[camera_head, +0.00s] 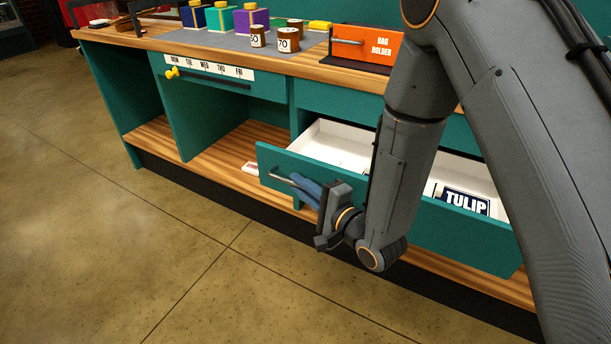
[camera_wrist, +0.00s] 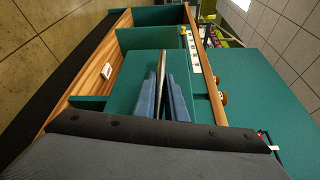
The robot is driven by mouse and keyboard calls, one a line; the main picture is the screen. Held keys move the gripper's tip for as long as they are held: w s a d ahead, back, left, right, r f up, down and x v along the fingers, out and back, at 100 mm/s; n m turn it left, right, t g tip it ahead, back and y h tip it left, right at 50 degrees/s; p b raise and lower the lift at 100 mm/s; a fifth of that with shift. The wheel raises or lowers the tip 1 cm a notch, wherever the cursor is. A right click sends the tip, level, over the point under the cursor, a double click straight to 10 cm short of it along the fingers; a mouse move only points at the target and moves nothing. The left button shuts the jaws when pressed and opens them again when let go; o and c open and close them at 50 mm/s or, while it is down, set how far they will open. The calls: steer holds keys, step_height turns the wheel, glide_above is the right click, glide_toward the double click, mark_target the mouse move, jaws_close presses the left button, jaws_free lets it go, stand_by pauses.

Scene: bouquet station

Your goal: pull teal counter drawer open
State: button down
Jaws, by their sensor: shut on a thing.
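The teal counter drawer (camera_head: 455,238) stands pulled out from the counter, with its white interior (camera_head: 338,143) showing. A card reading TULIP (camera_head: 466,201) lies inside it. The drawer's grey bar handle (camera_head: 291,183) runs along its front, and my arm hides much of it. My gripper (camera_head: 308,188) is at the handle, its blue fingers shut on the bar. In the wrist view the blue fingers (camera_wrist: 170,100) close around the bar in front of the teal drawer front (camera_wrist: 118,105).
The counter top (camera_head: 190,38) holds coloured boxes (camera_head: 222,18), brown jars marked 50 and 70 (camera_head: 288,39) and an orange bag holder (camera_head: 367,45). An open shelf (camera_head: 225,150) lies left of the drawer. The floor (camera_head: 120,255) in front is clear.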

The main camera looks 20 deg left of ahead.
steer(key=shift+s, duration=0.1)
steer(key=c, duration=1.8)
jaws_free()
steer(key=shift+d, duration=0.1)
steer(key=v, duration=0.7)
steer(key=shift+s+d, duration=0.15)
steer(key=shift+d, duration=0.15)
steer(key=shift+d, duration=0.1)
